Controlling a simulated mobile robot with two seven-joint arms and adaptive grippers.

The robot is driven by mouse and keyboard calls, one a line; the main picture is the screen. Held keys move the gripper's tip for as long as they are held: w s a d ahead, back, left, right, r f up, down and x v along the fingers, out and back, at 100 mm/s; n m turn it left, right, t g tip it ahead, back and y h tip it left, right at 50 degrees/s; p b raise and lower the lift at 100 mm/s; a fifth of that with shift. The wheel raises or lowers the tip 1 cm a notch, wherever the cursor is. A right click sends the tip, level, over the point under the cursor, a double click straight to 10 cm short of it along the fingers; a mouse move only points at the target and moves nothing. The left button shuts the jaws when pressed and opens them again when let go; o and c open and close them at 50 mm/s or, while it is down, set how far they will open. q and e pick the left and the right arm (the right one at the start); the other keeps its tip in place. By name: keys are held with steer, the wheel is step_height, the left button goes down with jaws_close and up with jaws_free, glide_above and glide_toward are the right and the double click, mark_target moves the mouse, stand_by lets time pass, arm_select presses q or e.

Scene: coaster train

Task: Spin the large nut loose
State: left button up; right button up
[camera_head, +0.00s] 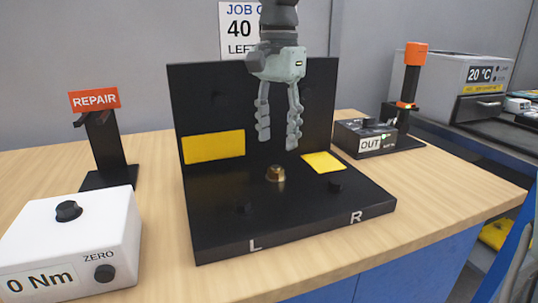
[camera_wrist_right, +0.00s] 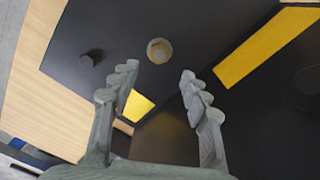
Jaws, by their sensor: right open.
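The large nut (camera_head: 275,173) is brass-coloured and sits on the base of a black L-shaped fixture (camera_head: 240,222). In the right wrist view the nut (camera_wrist_right: 159,50) lies beyond the fingertips, roughly centred between them, with nothing touching it. My right gripper (camera_head: 278,143) hangs fingers-down above the nut, in front of the fixture's back plate. It is open and empty. In the right wrist view its two fingers (camera_wrist_right: 158,75) stand apart with a clear gap. My left gripper is in neither view.
Yellow pads (camera_head: 213,147) mark the fixture, and dark knobs (camera_head: 335,185) stand on its base. A white torque box (camera_head: 70,245) reading 0 Nm is at front left. A REPAIR stand (camera_head: 95,100) is behind it. An OUT box (camera_head: 367,138) with an orange-topped tool (camera_head: 411,75) stands right.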

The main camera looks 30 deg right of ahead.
mark_target(278, 167)
step_height(278, 167, down, 5)
steer(key=shift+s+f, duration=0.15)
steer(key=shift+f, duration=0.5)
steer(key=shift+c, duration=0.3)
steer(key=c, duration=0.9)
jaws_close()
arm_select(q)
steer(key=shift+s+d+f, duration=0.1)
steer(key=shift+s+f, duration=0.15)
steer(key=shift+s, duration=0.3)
arm_select(e)
steer(key=shift+n, duration=0.3)
